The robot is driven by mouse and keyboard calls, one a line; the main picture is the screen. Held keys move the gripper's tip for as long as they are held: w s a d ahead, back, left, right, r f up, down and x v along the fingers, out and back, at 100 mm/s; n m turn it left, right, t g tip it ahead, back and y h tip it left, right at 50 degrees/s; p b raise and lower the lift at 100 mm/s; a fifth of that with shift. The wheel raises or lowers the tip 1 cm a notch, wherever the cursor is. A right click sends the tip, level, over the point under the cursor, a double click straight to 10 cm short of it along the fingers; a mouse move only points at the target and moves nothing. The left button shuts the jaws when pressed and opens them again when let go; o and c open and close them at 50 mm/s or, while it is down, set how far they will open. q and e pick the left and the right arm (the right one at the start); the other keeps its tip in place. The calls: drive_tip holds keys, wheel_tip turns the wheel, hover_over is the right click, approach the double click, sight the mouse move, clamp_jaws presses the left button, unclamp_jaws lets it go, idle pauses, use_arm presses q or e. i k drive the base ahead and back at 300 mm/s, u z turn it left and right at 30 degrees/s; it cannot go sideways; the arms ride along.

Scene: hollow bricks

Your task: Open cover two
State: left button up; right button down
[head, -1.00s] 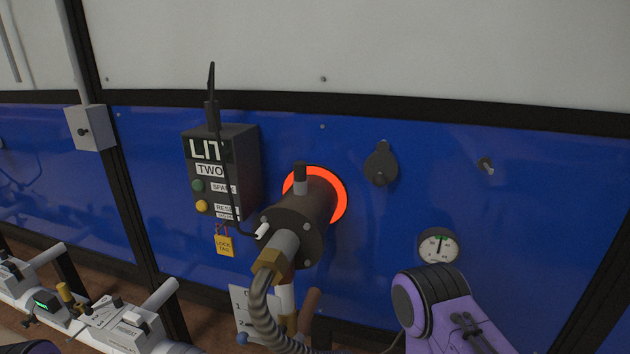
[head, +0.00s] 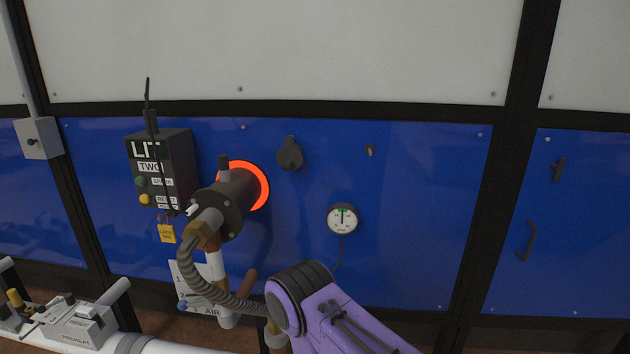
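A dark, round cover (head: 290,155) with a small tab at its top hangs on the blue panel (head: 410,215), right of the glowing orange ring. It looks shut over whatever lies behind it; I cannot read a number on it. A small dark latch-like fitting (head: 370,150) sits on the panel to its right. A purple arm link of mine, coming in from the lower right, stands in front of the panel below the gauge. Neither of my grippers shows, and nothing of mine touches the cover.
A burner (head: 225,200) with a ribbed hose (head: 200,282) juts out left of the cover. A dark control box (head: 160,170) marked "TWO" carries a yellow lock tag (head: 167,233). A round gauge (head: 342,218) sits below. A dark handle (head: 527,240) is on the right panel. White pipework (head: 75,325) runs lower left.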

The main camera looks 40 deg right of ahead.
sight(289, 158)
drive_tip(key=u, duration=0.05)
drive_tip(key=k, duration=0.2)
drive_tip(key=z, duration=1.05)
